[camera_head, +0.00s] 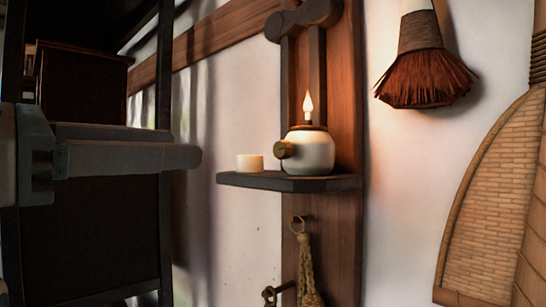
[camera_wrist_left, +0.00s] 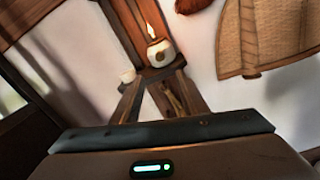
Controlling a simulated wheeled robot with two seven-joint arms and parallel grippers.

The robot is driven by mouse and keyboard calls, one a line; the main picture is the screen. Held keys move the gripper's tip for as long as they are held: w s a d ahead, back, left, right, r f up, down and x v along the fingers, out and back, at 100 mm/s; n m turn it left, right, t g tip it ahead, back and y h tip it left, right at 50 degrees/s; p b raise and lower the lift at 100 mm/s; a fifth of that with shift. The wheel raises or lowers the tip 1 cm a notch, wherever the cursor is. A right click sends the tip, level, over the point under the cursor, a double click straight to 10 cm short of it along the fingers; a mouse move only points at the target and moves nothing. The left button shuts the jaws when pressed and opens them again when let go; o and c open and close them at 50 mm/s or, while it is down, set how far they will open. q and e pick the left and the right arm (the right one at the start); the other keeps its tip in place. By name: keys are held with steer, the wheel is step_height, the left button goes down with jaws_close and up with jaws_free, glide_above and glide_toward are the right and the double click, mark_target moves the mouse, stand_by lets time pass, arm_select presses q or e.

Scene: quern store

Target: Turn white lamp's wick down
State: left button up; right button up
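The white lamp (camera_head: 310,152) is a round white pot with a dark collar and a lit flame. It stands on a small dark wall shelf (camera_head: 262,181). My right gripper is out of view.
A small whitish cup (camera_head: 250,162) stands left of the lamp, close to the knob. A corded item (camera_head: 307,265) hangs on a hook below the shelf. A brush (camera_head: 424,78) and a woven piece (camera_head: 492,200) hang at right. A dark cabinet stands at left.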

arm_select(q)
steer(key=p, duration=0.3)
glide_toward(278, 150)
steer(key=p+x, duration=0.4)
steer(key=x, duration=0.3)
steer(key=shift+w+d, duration=0.25)
steer(key=shift+d, duration=0.05)
steer(key=shift+w+d, duration=0.35)
steer(key=shift+w, duration=0.05)
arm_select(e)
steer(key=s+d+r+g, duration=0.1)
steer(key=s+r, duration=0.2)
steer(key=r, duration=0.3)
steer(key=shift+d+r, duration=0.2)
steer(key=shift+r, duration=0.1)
arm_select(q)
steer(key=shift+c, duration=0.2)
jaws_close()
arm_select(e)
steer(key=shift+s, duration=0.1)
